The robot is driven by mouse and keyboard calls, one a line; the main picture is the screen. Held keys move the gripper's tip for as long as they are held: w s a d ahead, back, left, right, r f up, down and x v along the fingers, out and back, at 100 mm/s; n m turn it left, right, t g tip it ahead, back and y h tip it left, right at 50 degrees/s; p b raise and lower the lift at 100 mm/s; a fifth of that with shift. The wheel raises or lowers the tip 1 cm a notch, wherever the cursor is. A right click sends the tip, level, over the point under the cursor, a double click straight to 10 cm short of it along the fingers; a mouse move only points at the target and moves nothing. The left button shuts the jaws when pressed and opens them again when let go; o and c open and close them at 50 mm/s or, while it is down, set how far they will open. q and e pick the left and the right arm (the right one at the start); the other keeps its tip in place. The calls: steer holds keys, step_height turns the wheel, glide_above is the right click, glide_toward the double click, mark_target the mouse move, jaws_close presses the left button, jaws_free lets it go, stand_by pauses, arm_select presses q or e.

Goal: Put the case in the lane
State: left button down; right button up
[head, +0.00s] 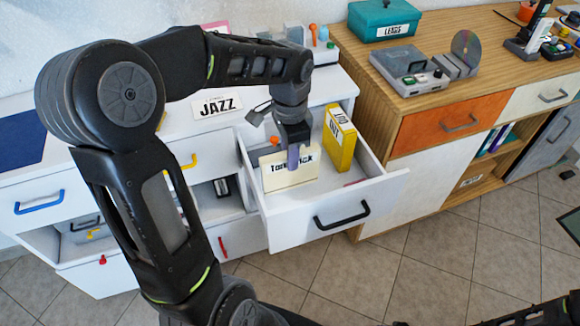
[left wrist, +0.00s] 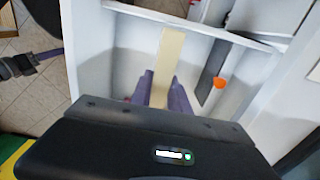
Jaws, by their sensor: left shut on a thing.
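A cream case (head: 282,177) with dark lettering on its face stands upright inside the open white drawer (head: 318,220). My left gripper (head: 293,157) reaches down into the drawer from above and is shut on this case; its purplish fingers sit on either side of the case. In the left wrist view, the case (left wrist: 164,62) shows as a thin upright edge between the fingertips (left wrist: 160,88). Whether its bottom touches the drawer floor is hidden. A grey divider (left wrist: 222,62) with an orange knob (left wrist: 218,83) stands to its right there.
A yellow case (head: 339,140) stands in the same drawer, right of my gripper. A JAZZ sign (head: 217,107) stands on the white cabinet top. Right of the drawer is a wooden cabinet (head: 365,95) bearing a teal box (head: 383,20) and a grey player (head: 408,66).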

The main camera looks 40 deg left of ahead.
arm_select(q)
steer(key=shift+f, duration=2.2)
steer(key=shift+f+b, duration=0.15)
steer(key=shift+b, duration=0.15)
steer(key=c, duration=1.3)
jaws_free()
steer(key=shift+o, duration=0.2)
step_height(320, 180, up, 12)
steer(key=shift+r+p, duration=0.2)
steer(key=shift+p, duration=0.55)
